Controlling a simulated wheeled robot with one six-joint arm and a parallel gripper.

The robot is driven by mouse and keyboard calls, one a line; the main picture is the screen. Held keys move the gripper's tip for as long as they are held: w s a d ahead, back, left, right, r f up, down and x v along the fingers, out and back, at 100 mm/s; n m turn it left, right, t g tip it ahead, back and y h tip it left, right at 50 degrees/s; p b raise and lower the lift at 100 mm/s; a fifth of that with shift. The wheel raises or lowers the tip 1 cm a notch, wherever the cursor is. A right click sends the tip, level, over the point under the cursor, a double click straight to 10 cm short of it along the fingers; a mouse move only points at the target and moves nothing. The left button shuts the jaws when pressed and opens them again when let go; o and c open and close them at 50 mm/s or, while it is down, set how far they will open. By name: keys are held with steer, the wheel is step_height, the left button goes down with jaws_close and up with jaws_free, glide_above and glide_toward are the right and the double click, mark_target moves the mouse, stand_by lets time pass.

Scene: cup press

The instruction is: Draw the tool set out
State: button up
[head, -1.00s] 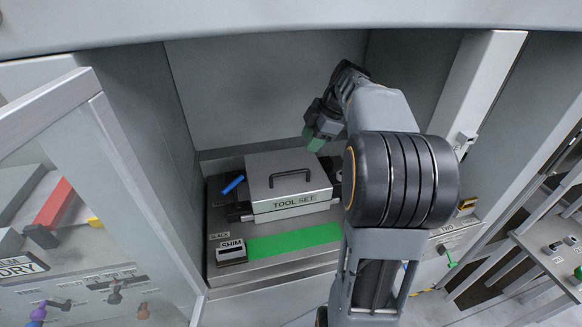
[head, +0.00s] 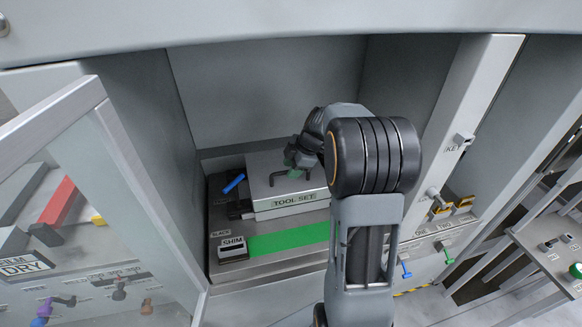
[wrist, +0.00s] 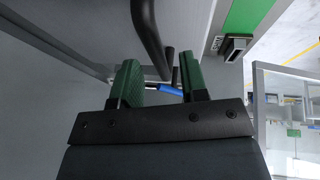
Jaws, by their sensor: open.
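The tool set (head: 262,165) is a grey box with a dark bar handle (head: 276,179) on its lid and a "TOOL SET" label on its front. It sits on a grey platform inside the open cabinet. My gripper (head: 294,160) is above the lid, close to the handle's right part, with green fingertips. In the wrist view my gripper (wrist: 158,80) is open, and the dark handle (wrist: 147,35) reaches into the gap between the two fingers. I cannot tell whether either finger touches it. My arm hides the box's right end in the head view.
A blue bar (head: 234,183) lies left of the box. A green strip (head: 285,240) and a "SHIM" block (head: 233,248) are in front. The open glass door (head: 110,190) stands at left. Labelled knobs (head: 405,270) and a side post (head: 462,140) are at right.

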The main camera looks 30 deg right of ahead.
steer(key=shift+f, duration=0.2)
steer(key=shift+c, duration=0.4)
jaws_close()
steer(key=shift+a, duration=0.1)
